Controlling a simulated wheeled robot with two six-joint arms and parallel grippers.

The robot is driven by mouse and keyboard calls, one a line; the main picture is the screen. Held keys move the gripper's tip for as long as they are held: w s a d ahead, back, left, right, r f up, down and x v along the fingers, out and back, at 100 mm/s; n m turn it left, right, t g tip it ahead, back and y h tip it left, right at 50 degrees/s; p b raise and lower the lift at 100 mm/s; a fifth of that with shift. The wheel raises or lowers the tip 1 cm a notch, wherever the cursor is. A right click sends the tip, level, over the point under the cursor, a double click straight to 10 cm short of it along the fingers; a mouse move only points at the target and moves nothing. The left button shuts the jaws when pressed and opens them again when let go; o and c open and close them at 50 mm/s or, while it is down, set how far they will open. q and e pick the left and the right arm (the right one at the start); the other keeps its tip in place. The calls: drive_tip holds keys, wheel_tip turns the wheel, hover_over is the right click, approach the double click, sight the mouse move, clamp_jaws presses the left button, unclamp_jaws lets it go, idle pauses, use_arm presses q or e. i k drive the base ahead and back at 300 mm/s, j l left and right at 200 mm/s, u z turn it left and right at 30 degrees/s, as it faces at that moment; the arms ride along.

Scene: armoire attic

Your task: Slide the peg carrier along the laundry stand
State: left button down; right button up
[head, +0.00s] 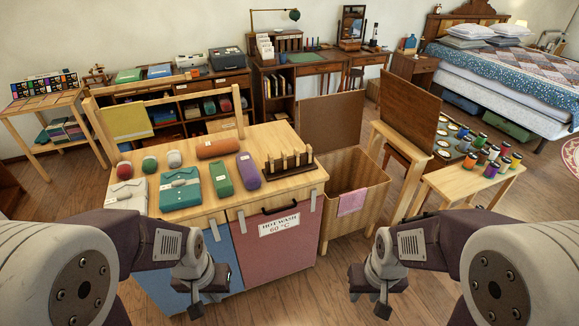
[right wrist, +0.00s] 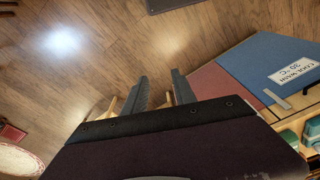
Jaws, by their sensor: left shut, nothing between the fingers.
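The peg carrier (head: 289,168), a dark wooden base with several upright light wooden pegs, sits on the right part of the wooden top of the laundry stand (head: 195,200). My left gripper (head: 195,306) is shut and empty, low in front of the stand's blue front and apart from the carrier. My right gripper (head: 382,306) is off to the right of the stand, over the floor. In the right wrist view its two fingers (right wrist: 160,90) are spread with nothing held between them. The peg carrier is not visible in the right wrist view.
Rolled and folded cloths, including a purple roll (head: 248,170) and an orange roll (head: 219,147), lie left of and behind the carrier. A wicker hamper (head: 350,205) stands just right of the stand. A small table (head: 468,184) holds several thread spools. Open floor lies at the front right.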

sight(280, 172)
drive_tip(key=i+l+u, duration=0.2)
drive_tip(key=u, duration=0.15)
drive_tip(key=i+l+u, duration=0.3)
drive_tip(key=i, duration=0.1)
